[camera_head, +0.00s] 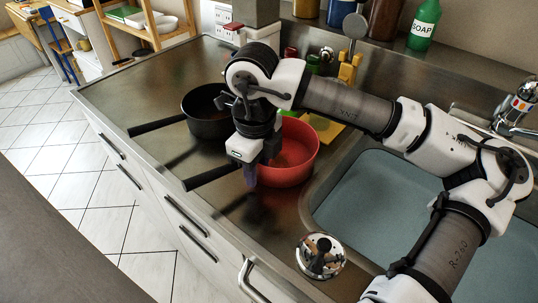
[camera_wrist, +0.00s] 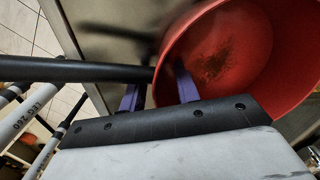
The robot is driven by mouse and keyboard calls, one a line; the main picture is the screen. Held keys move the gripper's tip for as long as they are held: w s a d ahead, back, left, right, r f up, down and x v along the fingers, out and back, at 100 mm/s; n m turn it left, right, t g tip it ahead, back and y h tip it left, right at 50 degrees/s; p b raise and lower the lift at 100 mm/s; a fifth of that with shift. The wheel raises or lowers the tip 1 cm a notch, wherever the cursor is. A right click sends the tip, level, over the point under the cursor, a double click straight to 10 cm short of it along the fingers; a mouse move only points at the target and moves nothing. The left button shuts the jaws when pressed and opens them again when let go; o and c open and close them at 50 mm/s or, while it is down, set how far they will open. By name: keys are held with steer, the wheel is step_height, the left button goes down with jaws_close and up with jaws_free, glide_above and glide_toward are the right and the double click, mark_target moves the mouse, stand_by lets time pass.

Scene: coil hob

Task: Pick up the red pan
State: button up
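The red pan (camera_head: 291,156) stands upright on the steel counter, left of the sink. Its long black handle (camera_head: 207,178) points left toward the counter's front edge. My gripper (camera_head: 249,177) points down at the pan's left side, near where the handle meets the wall. In the wrist view the two purple fingers (camera_wrist: 160,92) are apart with nothing clasped between them. The right finger overlaps the red pan wall (camera_wrist: 225,50) in that view, and the left one lies against the line of the handle (camera_wrist: 70,70). Whether they touch is unclear.
A black pan (camera_head: 204,108) stands behind, its handle also pointing left. The sink (camera_head: 375,200) is to the right, with a shiny round lid-like object (camera_head: 320,256) in front. Bottles and jars line the back.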

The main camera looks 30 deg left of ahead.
steer(key=shift+f, duration=0.3)
jaws_close()
steer(key=shift+r, duration=0.2)
